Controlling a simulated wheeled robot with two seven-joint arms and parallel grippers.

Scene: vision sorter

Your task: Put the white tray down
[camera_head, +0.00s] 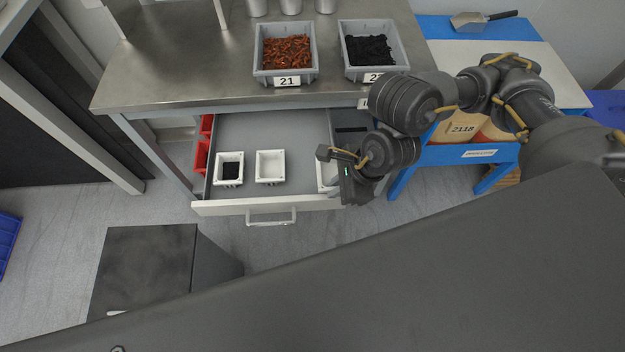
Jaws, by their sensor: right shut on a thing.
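My right gripper (338,176) is over the right part of an open drawer (300,128). It is shut on a white tray (326,174), of which only the left part shows; the gripper hides the rest. I cannot tell whether this tray touches the drawer floor. A second white tray (270,151) stands in the drawer, apparently empty. A third white tray (217,170) at the left holds a little black material. My left gripper is out of view.
Above the drawer, the steel table (180,70) carries a grey bin of orange-red pieces (286,52) and a grey bin of black pieces (368,50). A blue-framed table (540,60) with a scoop (470,20) stands right. Red bins (202,155) show left of the drawer.

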